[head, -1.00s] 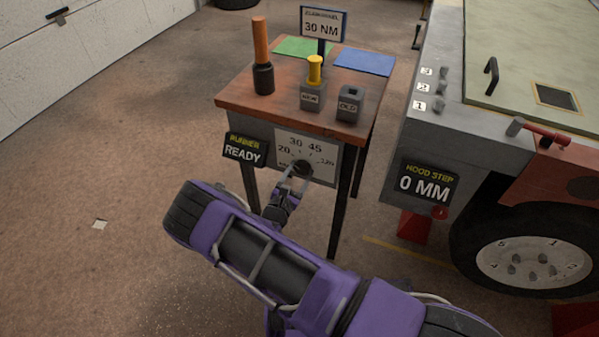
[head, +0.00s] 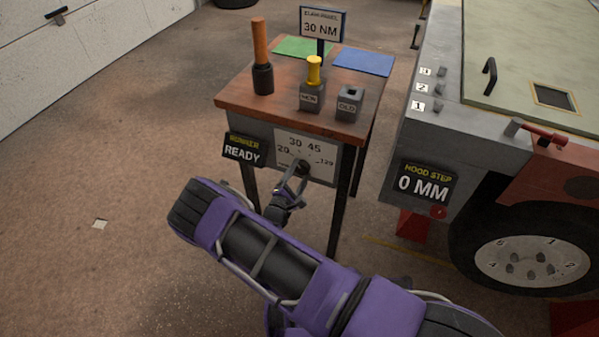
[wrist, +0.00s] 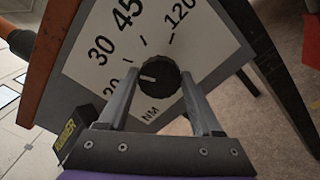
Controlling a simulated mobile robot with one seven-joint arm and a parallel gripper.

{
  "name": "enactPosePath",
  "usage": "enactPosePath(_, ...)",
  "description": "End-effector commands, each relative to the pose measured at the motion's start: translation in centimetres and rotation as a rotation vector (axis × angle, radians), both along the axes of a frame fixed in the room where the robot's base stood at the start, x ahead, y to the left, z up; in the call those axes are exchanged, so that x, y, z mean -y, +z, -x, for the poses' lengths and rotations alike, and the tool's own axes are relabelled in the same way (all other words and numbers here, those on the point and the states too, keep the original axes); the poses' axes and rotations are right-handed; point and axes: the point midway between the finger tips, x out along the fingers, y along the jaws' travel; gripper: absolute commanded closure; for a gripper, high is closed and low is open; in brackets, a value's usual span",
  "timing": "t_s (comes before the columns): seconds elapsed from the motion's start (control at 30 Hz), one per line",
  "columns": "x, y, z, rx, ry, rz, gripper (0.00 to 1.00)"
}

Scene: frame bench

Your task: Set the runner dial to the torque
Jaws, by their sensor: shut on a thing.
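The black runner dial (wrist: 160,78) sits on a white scale plate (wrist: 92,72) marked 20, 30, 45 and 120 NM. My gripper (wrist: 160,92) is shut on the dial, one finger on each side. The dial's white pointer mark faces left in the wrist view, nearer the 20 than the 30. In the head view my gripper (head: 297,175) reaches the dial and partly hides it. A sign (head: 321,25) on the bench reads 30 NM. The runner display (head: 244,150) reads READY.
The wooden bench (head: 235,98) holds an orange-handled tool (head: 262,60), a yellow-topped piece in the NEW block (head: 312,98), an OLD block (head: 348,104), and green and blue mats. A vehicle with a HOOD STEP display (head: 426,183) stands right.

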Motion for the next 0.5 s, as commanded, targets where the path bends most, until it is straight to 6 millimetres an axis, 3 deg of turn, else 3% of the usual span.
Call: enactPosePath(0.5,-0.03,-0.11,0.07,0.011,0.000,-0.039,0.89)
